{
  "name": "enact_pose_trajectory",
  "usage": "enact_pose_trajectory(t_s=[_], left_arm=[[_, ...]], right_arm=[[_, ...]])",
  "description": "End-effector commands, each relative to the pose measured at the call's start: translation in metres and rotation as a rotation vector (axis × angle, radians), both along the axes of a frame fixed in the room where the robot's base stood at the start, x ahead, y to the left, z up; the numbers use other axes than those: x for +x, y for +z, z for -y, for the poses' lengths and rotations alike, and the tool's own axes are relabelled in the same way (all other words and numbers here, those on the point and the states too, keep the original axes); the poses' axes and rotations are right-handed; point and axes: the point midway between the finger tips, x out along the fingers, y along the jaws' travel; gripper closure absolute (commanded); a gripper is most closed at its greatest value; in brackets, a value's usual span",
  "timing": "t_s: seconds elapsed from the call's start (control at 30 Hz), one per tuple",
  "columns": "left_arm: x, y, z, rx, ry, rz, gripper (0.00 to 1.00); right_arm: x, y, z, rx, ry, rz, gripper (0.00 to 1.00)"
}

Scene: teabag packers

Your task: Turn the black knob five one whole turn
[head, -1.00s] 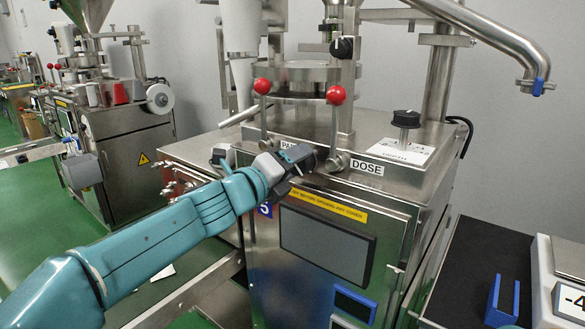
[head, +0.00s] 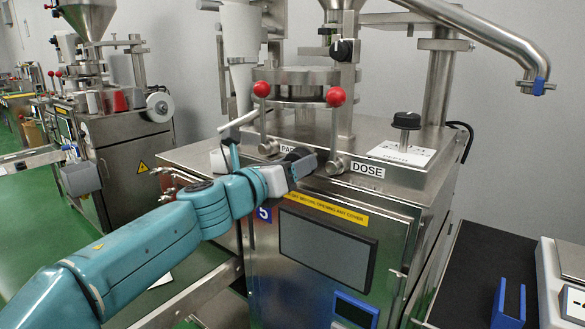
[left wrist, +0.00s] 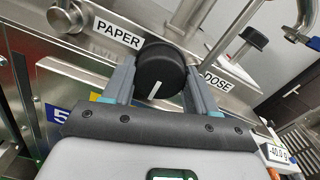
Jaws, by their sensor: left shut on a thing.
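A round black knob with a white pointer line (left wrist: 161,68) sits on the machine's front, between the PAPER and DOSE labels. In the left wrist view it lies between the two fingers of my left gripper (left wrist: 158,75), which is shut on it. The pointer line slants down to the left. In the head view my left gripper (head: 301,167) is at the machine's upper front edge, and the knob (head: 297,154) is partly hidden by it. A blue plate with a white 5 (head: 264,214) is just below my left wrist. My right gripper is not in view.
Two red-balled levers (head: 336,96) rise right behind my gripper. Other black knobs are the one on the white DEPTH plate (head: 407,119) and one higher up (head: 344,50). A dark screen (head: 325,247) is below. A scale (head: 565,285) stands right.

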Motion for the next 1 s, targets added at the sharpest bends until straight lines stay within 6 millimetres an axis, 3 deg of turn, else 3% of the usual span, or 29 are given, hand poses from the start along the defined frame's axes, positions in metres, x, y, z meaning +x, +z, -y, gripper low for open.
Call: enact_pose_trajectory(t_s=[0.57,0.6,0.67,1.0], left_arm=[[0.0001,-0.0010,0.0004,0.026,-0.001,0.017,0.73],[0.0001,-0.0011,0.0004,0.026,-0.001,0.017,0.33],[0.0000,-0.0010,0.0004,0.026,-0.001,0.017,0.17],[-0.0027,-0.0006,-0.0022,0.024,0.000,0.018,0.17]], right_arm=[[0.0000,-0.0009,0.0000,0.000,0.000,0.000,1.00],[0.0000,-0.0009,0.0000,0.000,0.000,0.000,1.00],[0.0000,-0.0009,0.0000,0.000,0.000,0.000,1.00],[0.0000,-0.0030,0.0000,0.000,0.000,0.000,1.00]])
